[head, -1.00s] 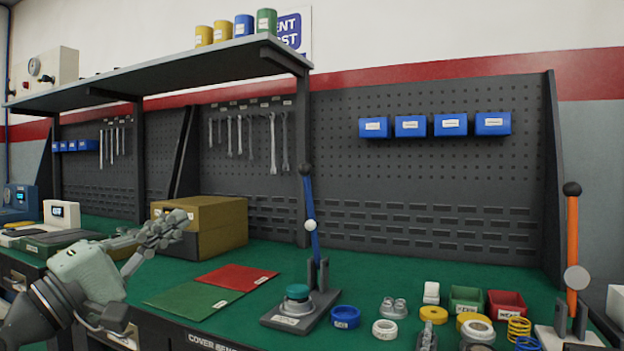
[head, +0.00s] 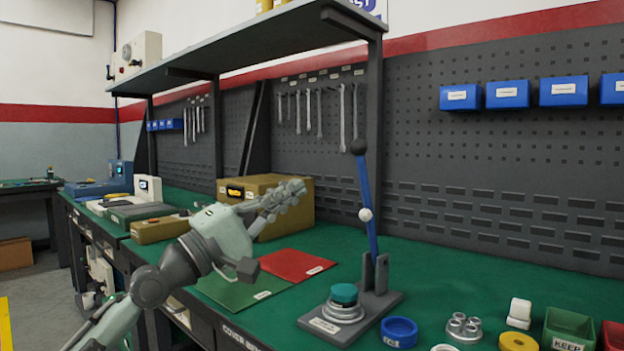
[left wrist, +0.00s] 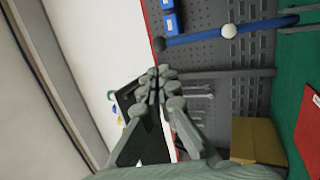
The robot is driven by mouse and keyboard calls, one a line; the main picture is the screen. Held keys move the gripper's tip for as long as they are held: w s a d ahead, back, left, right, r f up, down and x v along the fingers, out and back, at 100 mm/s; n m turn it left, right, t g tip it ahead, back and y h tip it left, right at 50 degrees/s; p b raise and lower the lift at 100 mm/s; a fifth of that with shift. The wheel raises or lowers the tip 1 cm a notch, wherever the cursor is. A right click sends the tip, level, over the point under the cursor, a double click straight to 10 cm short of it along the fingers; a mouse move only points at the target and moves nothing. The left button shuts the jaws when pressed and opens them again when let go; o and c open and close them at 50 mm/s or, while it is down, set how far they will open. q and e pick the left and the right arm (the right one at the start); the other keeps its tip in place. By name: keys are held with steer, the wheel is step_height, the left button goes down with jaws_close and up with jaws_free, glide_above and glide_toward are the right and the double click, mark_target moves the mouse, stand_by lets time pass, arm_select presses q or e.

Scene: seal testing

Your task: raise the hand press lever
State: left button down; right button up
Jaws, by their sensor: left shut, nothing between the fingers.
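The hand press has a blue lever (head: 367,200) with a black knob on top and a white ball midway. The lever stands nearly upright on a grey base (head: 378,301) on the green bench. A teal-topped round part (head: 344,296) sits on the base. In the left wrist view the lever (left wrist: 200,36) runs across the top. My left gripper (head: 297,188) is above the bench, left of the lever and apart from it. Its fingers (left wrist: 158,78) are together and empty. My right gripper is out of view.
A brown box (head: 290,205) stands behind my left gripper. Green (head: 235,292) and red (head: 295,265) mats lie left of the press. A blue ring (head: 399,332), small metal parts (head: 464,328) and a green bin (head: 568,330) stand to its right. A shelf (head: 240,50) overhangs the back.

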mark_target(355, 149)
arm_select(q)
steer(key=p+x, duration=0.2)
steer(key=x, duration=1)
steer(key=shift+d+r, duration=0.1)
steer(key=shift+d, duration=0.1)
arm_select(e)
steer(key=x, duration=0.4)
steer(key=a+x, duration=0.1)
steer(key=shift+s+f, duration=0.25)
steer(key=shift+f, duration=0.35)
